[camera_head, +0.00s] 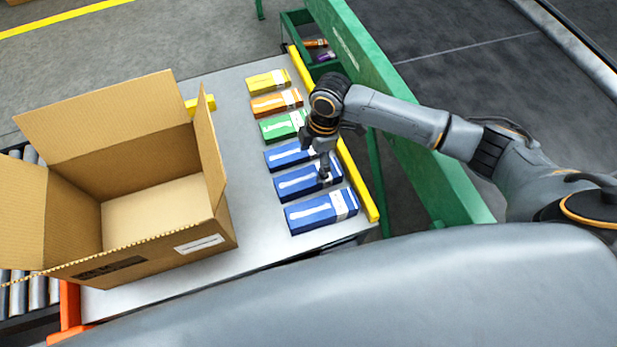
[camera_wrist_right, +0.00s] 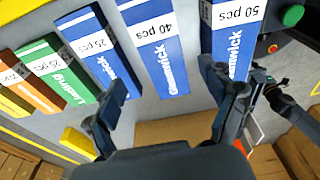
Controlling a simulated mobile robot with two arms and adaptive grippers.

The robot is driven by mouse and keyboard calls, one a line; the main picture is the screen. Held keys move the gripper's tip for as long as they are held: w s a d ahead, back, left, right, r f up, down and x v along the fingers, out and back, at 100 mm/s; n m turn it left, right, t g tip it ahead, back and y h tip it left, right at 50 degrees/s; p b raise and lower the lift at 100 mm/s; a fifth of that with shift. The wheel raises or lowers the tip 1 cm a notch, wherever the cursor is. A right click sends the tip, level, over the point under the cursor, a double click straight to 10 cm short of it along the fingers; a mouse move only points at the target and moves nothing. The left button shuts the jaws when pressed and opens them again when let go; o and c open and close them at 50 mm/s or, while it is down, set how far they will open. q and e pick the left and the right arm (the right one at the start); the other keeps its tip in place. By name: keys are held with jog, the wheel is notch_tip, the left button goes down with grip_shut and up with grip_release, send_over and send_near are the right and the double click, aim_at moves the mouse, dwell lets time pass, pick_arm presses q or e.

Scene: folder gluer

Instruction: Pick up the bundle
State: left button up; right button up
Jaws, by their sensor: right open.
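Several flat bundles lie in a row on the grey table: yellow (camera_head: 268,82), orange (camera_head: 276,103), green (camera_head: 284,126), and three blue ones, far (camera_head: 287,155), middle (camera_head: 306,182) and near (camera_head: 321,211). In the right wrist view the middle blue bundle (camera_wrist_right: 158,50) reads "40 pcs" and another blue one (camera_wrist_right: 236,40) reads "50 pcs". My right gripper (camera_head: 316,160) is open above the far and middle blue bundles, partly hiding them. In the wrist view its fingers (camera_wrist_right: 168,95) stand apart, with the 40 pcs bundle between them in the picture. Contact cannot be told. My left gripper is out of view.
An open, empty-looking cardboard box (camera_head: 150,215) stands left of the bundles. A yellow rail (camera_head: 358,182) and green beam (camera_head: 420,160) run along the right side. A green bin (camera_head: 296,25) with small items is at the back. Bare table lies between box and bundles.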

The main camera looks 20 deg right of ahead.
aim_at(308, 176)
jog(key=shift+f, duration=0.65)
jog(key=shift+w+f, duration=0.1)
jog(key=shift+f, duration=0.25)
jog(key=shift+a+f, duration=0.15)
jog(key=shift+f, duration=0.1)
jog(key=f, duration=0.2)
jog(key=a+f, duration=0.1)
jog(key=f, duration=0.1)
jog(key=shift+s+f, duration=0.1)
jog(key=shift+s, duration=0.25)
jog(key=shift+f, duration=0.2)
jog(key=shift+c, duration=0.6)
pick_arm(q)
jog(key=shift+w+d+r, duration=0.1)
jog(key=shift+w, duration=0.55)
pick_arm(e)
jog(key=c, duration=1.3)
jog(key=shift+r, duration=0.1)
jog(key=shift+c, duration=0.2)
